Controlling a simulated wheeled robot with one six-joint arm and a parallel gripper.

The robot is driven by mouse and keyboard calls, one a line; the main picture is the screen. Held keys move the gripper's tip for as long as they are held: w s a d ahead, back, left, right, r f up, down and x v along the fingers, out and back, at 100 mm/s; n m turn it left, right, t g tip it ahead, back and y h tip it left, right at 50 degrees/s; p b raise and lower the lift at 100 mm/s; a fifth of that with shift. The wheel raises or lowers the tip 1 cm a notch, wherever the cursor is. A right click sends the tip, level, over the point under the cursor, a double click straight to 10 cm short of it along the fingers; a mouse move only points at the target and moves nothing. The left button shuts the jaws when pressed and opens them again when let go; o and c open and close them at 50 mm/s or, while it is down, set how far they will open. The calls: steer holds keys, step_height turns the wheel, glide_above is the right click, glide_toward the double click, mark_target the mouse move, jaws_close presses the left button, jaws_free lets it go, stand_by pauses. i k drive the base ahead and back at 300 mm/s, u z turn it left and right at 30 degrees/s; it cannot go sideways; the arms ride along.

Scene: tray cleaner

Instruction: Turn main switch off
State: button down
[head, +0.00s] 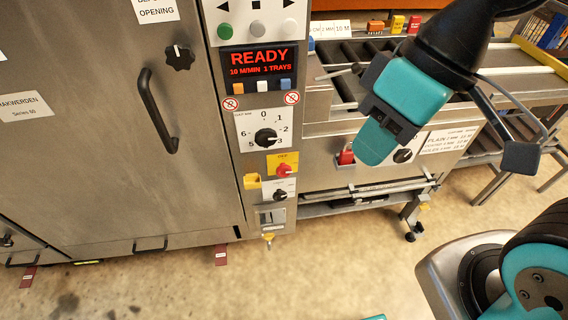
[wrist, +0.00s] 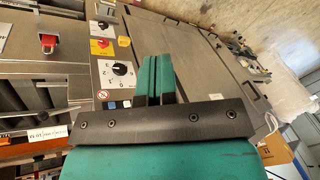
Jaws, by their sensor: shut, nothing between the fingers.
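A red rotary knob on a yellow plate (head: 284,169), which looks like the main switch, sits on the narrow control column of the steel machine. Its label is too small to read. It also shows in the wrist view (wrist: 103,46), left of my fingers. My gripper (head: 373,146) is to the right of the column in the head view, in front of the machine's side unit and apart from the knob. In the wrist view its teal fingers (wrist: 154,72) are together and empty.
A black dial (head: 265,137) is above the red knob and a smaller black knob (head: 281,194) below it. The display (head: 261,64) reads READY. A red padlock-like part (head: 346,156) is near my gripper. A black door handle (head: 157,110) sticks out left. The floor in front is open.

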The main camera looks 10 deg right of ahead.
mark_target(285, 169)
steer(key=z, duration=1.1)
steer(key=k, duration=0.65)
steer(key=u, duration=1.55)
